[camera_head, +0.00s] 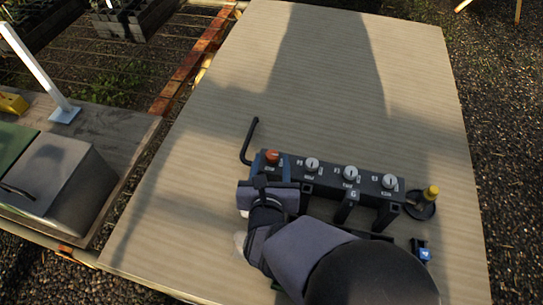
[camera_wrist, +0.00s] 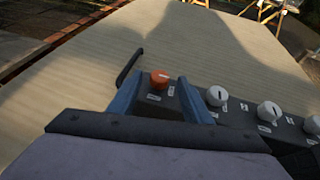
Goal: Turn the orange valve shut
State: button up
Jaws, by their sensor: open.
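The orange valve (camera_head: 272,156) is a small round knob at the left end of a dark manifold block (camera_head: 330,174). In the wrist view the orange valve (camera_wrist: 159,79) shows between the two blue fingers of my gripper (camera_wrist: 157,98). The fingers stand apart, one to each side of it, and I see no clear contact. In the head view my gripper (camera_head: 268,172) is over the left end of the block, and my arm covers part of its front. Three white knobs, one of them the nearest white knob (camera_head: 312,163), sit to the right of the orange one.
A black bent pipe (camera_head: 249,140) rises at the block's left end. A yellow-capped item (camera_head: 431,192) on a dark round base stands at its right end. A small blue and black part (camera_head: 421,250) lies at the lower right. The table (camera_head: 300,70) behind the block is clear.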

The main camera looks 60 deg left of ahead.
aim_at(272, 157)
jog(key=shift+x, duration=1.15)
jog(key=shift+c, duration=0.4)
jog(key=c, duration=1)
